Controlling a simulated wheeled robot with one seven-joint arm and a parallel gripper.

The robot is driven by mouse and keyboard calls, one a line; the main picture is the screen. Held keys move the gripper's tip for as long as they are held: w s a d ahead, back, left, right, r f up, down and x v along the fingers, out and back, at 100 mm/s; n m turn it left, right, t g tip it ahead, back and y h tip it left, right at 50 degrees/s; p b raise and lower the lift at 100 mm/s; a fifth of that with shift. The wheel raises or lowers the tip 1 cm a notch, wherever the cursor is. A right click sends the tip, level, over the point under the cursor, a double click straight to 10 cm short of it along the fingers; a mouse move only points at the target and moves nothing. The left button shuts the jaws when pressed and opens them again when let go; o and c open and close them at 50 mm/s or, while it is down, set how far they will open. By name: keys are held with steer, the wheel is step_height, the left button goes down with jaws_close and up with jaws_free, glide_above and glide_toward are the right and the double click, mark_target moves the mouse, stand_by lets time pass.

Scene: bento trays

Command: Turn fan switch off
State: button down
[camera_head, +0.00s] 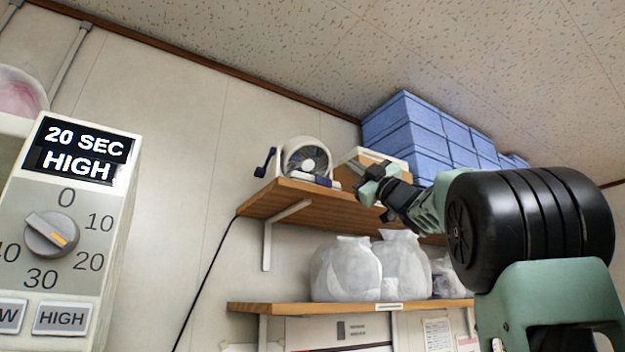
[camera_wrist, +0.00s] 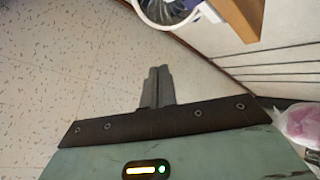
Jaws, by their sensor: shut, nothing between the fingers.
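A small white fan (camera_head: 306,157) with a round dark grille stands on the upper wooden shelf in the head view. A dark blue part (camera_head: 265,162) sticks out at its left side, and a blue and white part lies at its base. I cannot make out which part is the switch. My gripper (camera_head: 366,184) is to the right of the fan, near the shelf's front edge, apart from the fan. In the wrist view my gripper (camera_wrist: 159,72) is shut and empty. Part of the fan (camera_wrist: 168,10) shows at the top edge there, cut off by the frame.
The upper shelf (camera_head: 262,203) also bears blue boxes (camera_head: 405,122) and a tan box behind my gripper. White bags (camera_head: 345,270) stand on the lower shelf (camera_head: 262,308). A control box with a dial (camera_head: 52,234) stands at the left. A black cable hangs on the wall.

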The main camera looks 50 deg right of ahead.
mark_target(327, 180)
steer(key=w+p, duration=0.3)
steer(key=w, duration=0.5)
steer(key=shift+w+d, duration=0.4)
steer(key=shift+w, duration=0.1)
stand_by(1.9)
steer(key=shift+w, duration=0.3)
steer(key=shift+w+d, duration=0.1)
steer(key=shift+w, duration=0.25)
stand_by(0.7)
steer(key=shift+s+b, duration=0.5)
steer(key=shift+s, duration=0.25)
steer(key=shift+s, duration=0.1)
